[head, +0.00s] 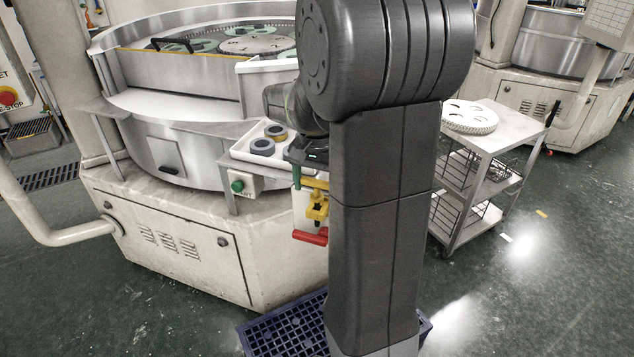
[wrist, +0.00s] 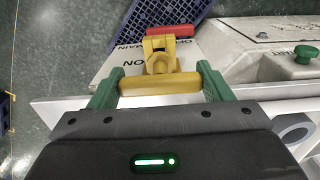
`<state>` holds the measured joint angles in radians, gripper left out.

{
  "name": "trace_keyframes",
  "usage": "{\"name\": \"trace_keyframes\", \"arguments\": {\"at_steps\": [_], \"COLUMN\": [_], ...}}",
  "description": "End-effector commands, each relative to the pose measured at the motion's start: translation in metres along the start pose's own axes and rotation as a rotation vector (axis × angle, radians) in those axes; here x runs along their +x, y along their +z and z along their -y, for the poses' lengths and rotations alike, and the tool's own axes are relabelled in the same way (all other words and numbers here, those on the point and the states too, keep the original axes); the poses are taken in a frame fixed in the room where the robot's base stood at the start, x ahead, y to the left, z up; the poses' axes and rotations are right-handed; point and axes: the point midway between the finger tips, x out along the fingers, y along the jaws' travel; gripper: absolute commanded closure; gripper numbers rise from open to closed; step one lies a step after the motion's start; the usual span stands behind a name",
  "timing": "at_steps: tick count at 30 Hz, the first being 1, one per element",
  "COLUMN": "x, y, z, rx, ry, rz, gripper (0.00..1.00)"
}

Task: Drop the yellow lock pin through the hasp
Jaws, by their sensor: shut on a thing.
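My gripper (wrist: 159,80) has its two green fingers closed on the ends of a yellow crossbar, the top of the yellow lock pin (wrist: 160,85). The yellow hasp (wrist: 158,46) lies just beyond the pin in the wrist view, by a panel with "MAIN" and "ON" lettering. A red handle (wrist: 171,31) sticks out past the hasp. In the head view the pin (head: 316,184) shows just above the hasp (head: 317,208), with the red handle (head: 310,237) below.
A white tray (head: 237,152) with several rings sits on the machine ledge, above a green button (head: 237,186). A blue crate (head: 285,330) stands on the floor below. A steel cart (head: 508,135) is at the right. My arm hides part of the switch panel.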

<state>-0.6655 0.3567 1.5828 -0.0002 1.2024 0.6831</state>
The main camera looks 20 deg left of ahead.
Motion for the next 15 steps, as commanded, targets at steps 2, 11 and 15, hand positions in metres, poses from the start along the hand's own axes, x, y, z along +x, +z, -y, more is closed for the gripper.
{"name": "trace_keyframes", "arguments": {"at_steps": [2,11,15], "x": [0.003,0.01,0.014], "y": [0.0,0.0,0.0], "z": [0.0,0.0,0.0], "rx": [0.0,0.0,0.0], "ry": [0.0,0.0,0.0], "rz": [0.0,-0.001,0.0], "gripper": [0.54,0.54,0.54]}}
